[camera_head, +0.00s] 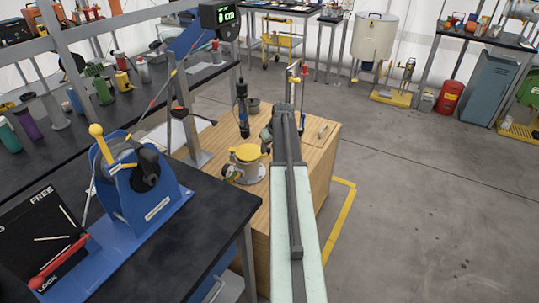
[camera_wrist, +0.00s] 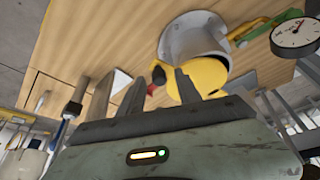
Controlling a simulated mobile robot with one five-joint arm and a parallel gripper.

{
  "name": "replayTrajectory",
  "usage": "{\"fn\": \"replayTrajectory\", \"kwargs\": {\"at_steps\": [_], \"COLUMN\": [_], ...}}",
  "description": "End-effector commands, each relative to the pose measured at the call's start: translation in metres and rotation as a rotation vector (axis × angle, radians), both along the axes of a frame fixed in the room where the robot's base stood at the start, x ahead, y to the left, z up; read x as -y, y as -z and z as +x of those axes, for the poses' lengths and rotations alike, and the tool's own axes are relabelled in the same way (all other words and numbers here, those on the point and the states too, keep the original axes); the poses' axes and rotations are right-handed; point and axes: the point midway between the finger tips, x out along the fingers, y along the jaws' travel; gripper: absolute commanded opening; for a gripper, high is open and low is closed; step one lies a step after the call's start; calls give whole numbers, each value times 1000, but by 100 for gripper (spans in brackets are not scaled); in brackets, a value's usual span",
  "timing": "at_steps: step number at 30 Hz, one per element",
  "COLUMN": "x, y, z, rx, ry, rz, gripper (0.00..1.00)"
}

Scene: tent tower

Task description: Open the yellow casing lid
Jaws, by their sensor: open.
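The yellow casing lid (camera_head: 249,153) lies flat on top of the short grey casing (camera_head: 247,176), which stands on a wooden crate-like block. In the wrist view the yellow lid (camera_wrist: 208,75) shows just beyond my fingers, with the grey casing (camera_wrist: 190,38) behind it. My gripper (camera_wrist: 158,88) is open, its two dark fingers apart and nothing held between them. The right finger overlaps the lid's edge in the picture; I cannot tell if it touches. A black knob (camera_wrist: 158,74) shows between the fingertips. In the head view my arm hides part of the gripper, just right of the lid.
A black vertical tool (camera_head: 242,105) hangs above the wooden block (camera_head: 318,150), behind the casing. A blue winch (camera_head: 140,185) with a yellow-knobbed lever stands on the dark bench at left. A round gauge (camera_wrist: 296,33) is at upper right. Open floor lies right.

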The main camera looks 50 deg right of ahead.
Motion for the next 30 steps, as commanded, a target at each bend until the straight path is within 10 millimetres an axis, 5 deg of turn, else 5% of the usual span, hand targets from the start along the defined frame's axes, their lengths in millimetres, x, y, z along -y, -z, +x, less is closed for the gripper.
{"fn": "replayTrajectory", "kwargs": {"at_steps": [7,12,30], "x": [1,1,1], "y": [1,1,1], "z": [1,0,0], "rx": [0,0,0], "ry": [1,1,2], "rz": [0,-1,0], "gripper": [40,0,0]}}
